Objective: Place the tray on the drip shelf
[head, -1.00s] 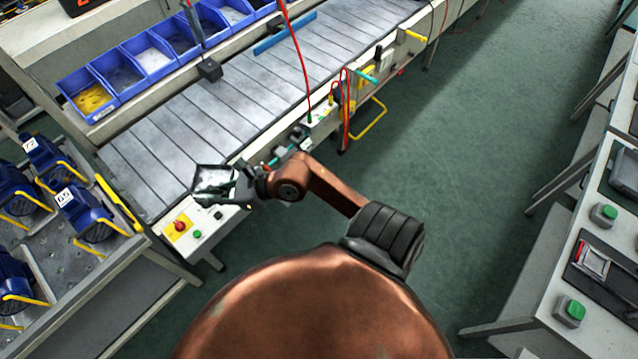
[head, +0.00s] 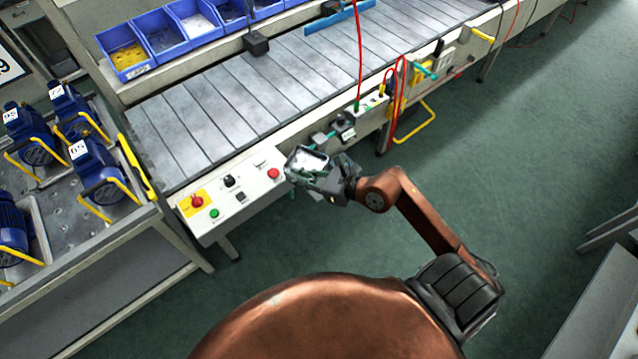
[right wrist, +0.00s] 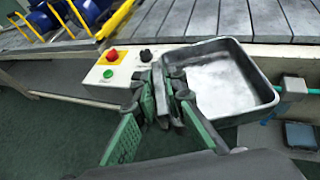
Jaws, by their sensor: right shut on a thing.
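A small grey metal tray (head: 307,157) with a pale inside and a raised rim is in my right gripper (head: 322,178), in front of the conveyor's edge, by the right end of the control panel. In the right wrist view the tray (right wrist: 262,92) is right of the green-padded fingers (right wrist: 166,98), which are shut on its near left wall. It is held in the air and looks roughly level. I cannot make out for certain which part is the drip shelf. A dark fitting with teal parts (head: 343,127) is on the conveyor's front, just beyond the tray. My left gripper is not in view.
The control panel (head: 232,190) with knobs and buttons is left of the tray. The slatted conveyor (head: 215,110) runs behind it. Red cables and a yellow handle (head: 415,122) stick out at the right. A rack (head: 85,215) of blue pumps stands at left.

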